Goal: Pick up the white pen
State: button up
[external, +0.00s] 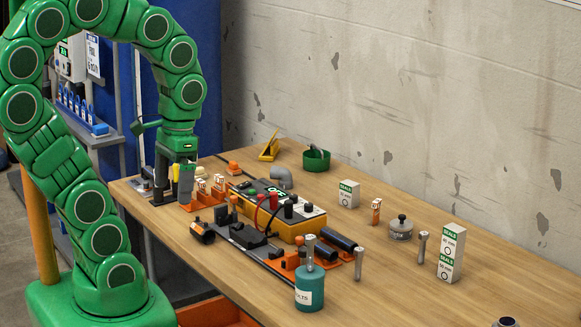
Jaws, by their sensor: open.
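My green arm reaches over the left end of the wooden table (400,290). My gripper (171,196) points down close to the tabletop there, with its fingers open. A small yellow piece shows by the fingers; I cannot tell whether it is part of the gripper. I cannot make out a white pen for certain. It may be hidden behind my gripper or too small to tell. Nothing is clearly held.
An orange rack (207,198) with small upright pieces stands just right of my gripper. Beyond it is a yellow instrument (290,225) with leads.

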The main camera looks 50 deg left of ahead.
jog(key=shift+s+d+f, duration=0.1)
jog(key=shift+s, duration=0.2)
jog(key=c, duration=1)
